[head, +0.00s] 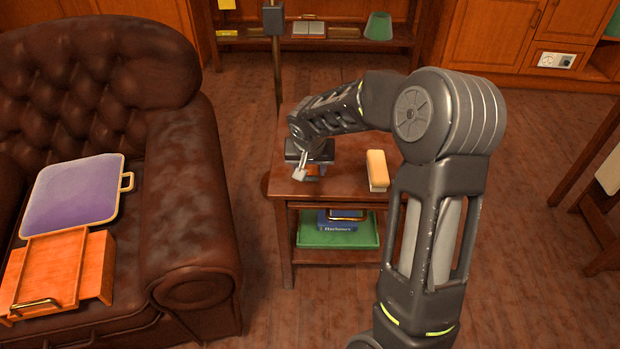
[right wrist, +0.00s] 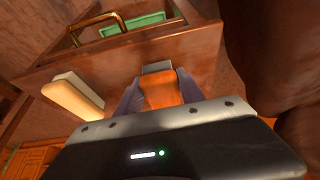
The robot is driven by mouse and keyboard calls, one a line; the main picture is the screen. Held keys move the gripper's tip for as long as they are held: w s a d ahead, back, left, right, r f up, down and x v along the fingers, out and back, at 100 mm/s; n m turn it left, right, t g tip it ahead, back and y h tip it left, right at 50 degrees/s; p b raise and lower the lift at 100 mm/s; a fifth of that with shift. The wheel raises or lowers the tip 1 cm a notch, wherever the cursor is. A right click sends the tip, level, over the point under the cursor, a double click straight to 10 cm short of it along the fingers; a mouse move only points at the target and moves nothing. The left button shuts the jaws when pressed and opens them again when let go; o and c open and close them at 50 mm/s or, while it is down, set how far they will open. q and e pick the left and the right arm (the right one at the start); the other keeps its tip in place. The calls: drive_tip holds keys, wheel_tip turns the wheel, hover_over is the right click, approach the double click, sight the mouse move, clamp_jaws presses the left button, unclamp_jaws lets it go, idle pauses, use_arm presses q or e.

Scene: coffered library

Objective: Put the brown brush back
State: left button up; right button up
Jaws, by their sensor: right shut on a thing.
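My right gripper (head: 308,171) reaches down over the top of a small dark wooden table (head: 345,190). It is shut on an orange-brown thing with a grey end, which I take for the brown brush (head: 312,172). In the right wrist view the brush (right wrist: 163,90) sits between the two fingers, close to the table top. The gripper hides part of it, and I cannot tell whether it touches the table. My left gripper is not in view.
A cream block (head: 377,170) lies on the table, right of my gripper. A green tray (head: 352,233) with a blue book (head: 337,226) is on the lower shelf.

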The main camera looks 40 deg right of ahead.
sight(310, 178)
drive_tip(key=shift+f+b, duration=0.35)
drive_tip(key=shift+f, duration=1.5)
drive_tip(key=shift+f, duration=0.1)
drive_tip(key=shift+f+b, duration=0.15)
drive_tip(key=shift+b, duration=0.15)
drive_tip(key=o, duration=1.3)
drive_tip(key=shift+r, duration=0.2)
drive_tip(key=shift+r+p, duration=0.2)
drive_tip(key=shift+p, duration=0.25)
drive_tip(key=p+v, duration=0.1)
drive_tip(key=v, duration=1)
drive_tip(key=shift+s+a+r, duration=0.15)
drive_tip(key=shift+s+r, duration=0.05)
drive_tip(key=shift+r, duration=0.15)
drive_tip(key=shift+f, duration=0.1)
